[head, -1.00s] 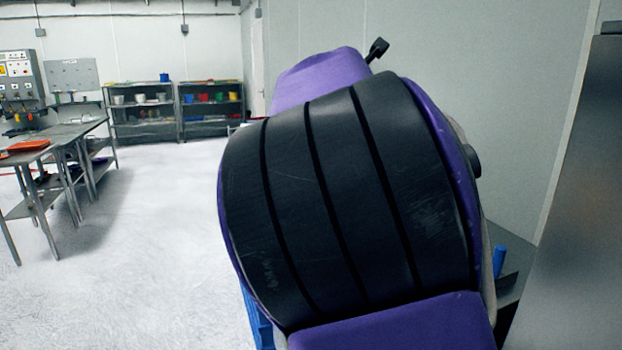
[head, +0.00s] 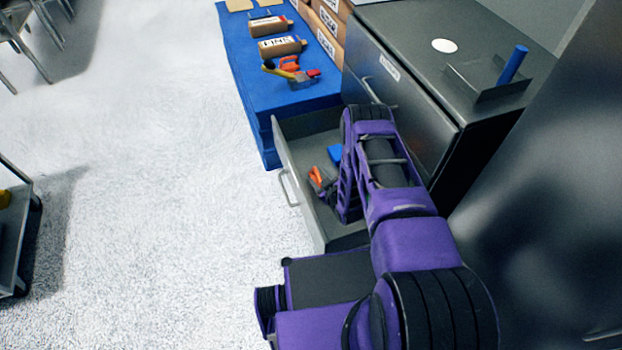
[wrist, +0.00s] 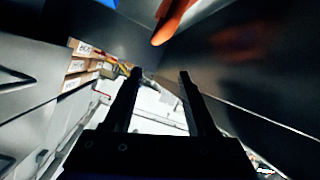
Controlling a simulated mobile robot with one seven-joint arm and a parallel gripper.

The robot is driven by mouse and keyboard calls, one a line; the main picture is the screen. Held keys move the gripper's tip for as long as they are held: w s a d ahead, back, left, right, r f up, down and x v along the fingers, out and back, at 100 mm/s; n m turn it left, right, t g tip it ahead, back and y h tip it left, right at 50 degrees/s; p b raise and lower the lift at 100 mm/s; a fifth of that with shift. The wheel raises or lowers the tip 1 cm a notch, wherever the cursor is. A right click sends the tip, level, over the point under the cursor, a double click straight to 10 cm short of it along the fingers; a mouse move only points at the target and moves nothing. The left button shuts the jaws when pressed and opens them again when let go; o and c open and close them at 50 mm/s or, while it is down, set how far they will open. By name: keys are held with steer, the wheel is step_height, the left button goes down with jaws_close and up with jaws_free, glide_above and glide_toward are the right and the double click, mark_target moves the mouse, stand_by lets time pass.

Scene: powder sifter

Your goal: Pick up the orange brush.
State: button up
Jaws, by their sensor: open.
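An orange handle-shaped thing, apparently the orange brush (head: 317,177), lies in the open grey drawer (head: 287,185), left of my arm. In the wrist view an orange handle (wrist: 172,20) shows at the top, beyond the fingertips and slightly right. My gripper (wrist: 160,75) is open, with nothing between its two dark fingers, and apart from the handle. In the head view my arm reaches down into the drawer and hides part of its inside and the gripper's fingertips. The brush's bristles cannot be made out.
A blue thing (head: 335,153) lies in the drawer near the brush. The dark cabinet (head: 400,120) stands to the right, with a dustpan-like tray (head: 490,85) on top. A blue table (head: 250,75) behind holds labelled bottles and orange-yellow tools.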

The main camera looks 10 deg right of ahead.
mark_target(318, 176)
steer(key=s+f+m+h, duration=0.1)
steer(key=s+d+f+m, duration=0.1)
steer(key=f+m, duration=0.1)
steer(key=shift+s+f+t+h, duration=0.1)
steer(key=shift+s+t+h, duration=0.2)
steer(key=shift+s+h, duration=0.1)
steer(key=x, duration=0.2)
steer(key=b+x, duration=0.1)
steer(key=x, duration=0.1)
steer(key=b+x, duration=0.1)
steer(key=x, duration=0.2)
steer(key=shift+w+d+r, duration=0.1)
steer(key=shift+w+r, duration=0.05)
steer(key=shift+r, duration=0.2)
jaws_close()
stand_by(0.6)
